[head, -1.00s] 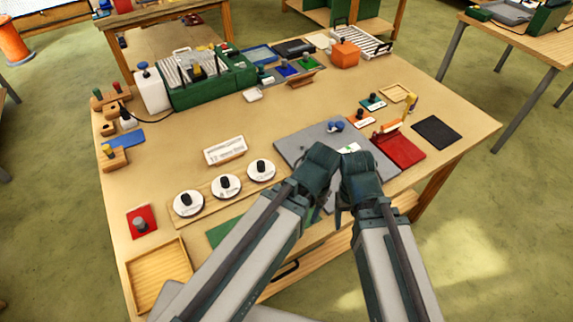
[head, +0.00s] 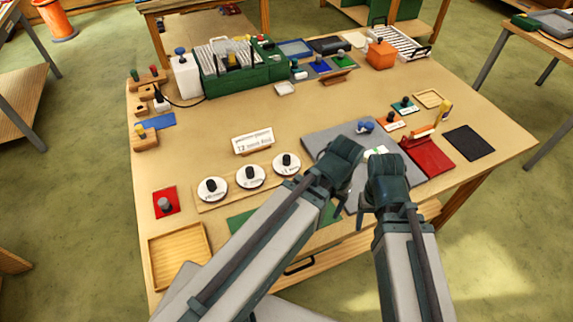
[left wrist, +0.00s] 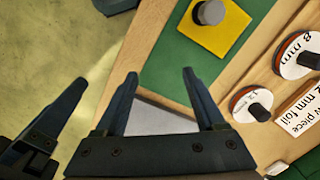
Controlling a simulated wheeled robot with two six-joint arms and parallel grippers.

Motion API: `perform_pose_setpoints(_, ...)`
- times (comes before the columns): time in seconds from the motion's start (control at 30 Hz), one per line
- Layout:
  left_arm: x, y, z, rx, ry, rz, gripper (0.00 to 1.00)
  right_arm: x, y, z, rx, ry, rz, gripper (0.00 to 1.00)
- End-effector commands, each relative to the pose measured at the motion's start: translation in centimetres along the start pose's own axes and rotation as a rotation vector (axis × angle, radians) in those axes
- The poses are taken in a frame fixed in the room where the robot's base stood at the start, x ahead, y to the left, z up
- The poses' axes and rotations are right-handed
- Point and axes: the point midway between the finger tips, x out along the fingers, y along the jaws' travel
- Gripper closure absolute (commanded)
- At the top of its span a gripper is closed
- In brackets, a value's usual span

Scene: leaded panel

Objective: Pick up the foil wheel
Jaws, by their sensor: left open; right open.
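Three white-topped foil wheels with black knobs stand in a row on a wooden board: a left one (head: 213,194), a middle one (head: 250,181) and a right one (head: 286,169). A card (head: 252,141) stands behind them. In the left wrist view the card reads "mm foil", beside an 8 mm wheel (left wrist: 297,48) and a 12-marked wheel (left wrist: 245,101). My left gripper (left wrist: 158,78) is open and empty, apart from the wheels. In the head view it is right of the row. My right gripper (head: 382,205) is open, beside the left one, its fingertips partly hidden.
A grey board (head: 322,138) lies by my grippers, with a red block (head: 428,158) to its right. A yellow plate with a grey knob (left wrist: 222,35) lies on a green mat (left wrist: 190,65). A wooden tray (head: 180,256) is at the front left. Bare tabletop lies behind the card.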

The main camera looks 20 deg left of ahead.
Motion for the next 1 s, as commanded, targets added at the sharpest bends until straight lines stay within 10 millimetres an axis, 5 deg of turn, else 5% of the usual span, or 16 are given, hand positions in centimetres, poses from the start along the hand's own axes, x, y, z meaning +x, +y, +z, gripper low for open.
perform_pose_setpoints(0.3,-4.2,-11.0,-6.1,-1.091,-0.052,0.243,0.29,-4.5,0.4,0.3,0.004,0.000,-0.001,0.34)
perform_pose_setpoints(0.6,-7.2,-22.2,-8.3,-1.971,-0.194,0.463,0.29,-7.2,0.7,0.4,0.007,0.000,-0.002,0.34)
perform_pose_setpoints(0.8,-7.9,-25.3,-8.4,-2.202,-0.254,0.528,0.29,-7.6,0.7,0.5,0.008,0.000,-0.002,0.34)
perform_pose_setpoints(1.0,-7.8,-25.5,-8.4,-2.228,-0.263,0.536,0.29,-7.5,0.7,0.4,0.007,0.000,-0.002,0.34)
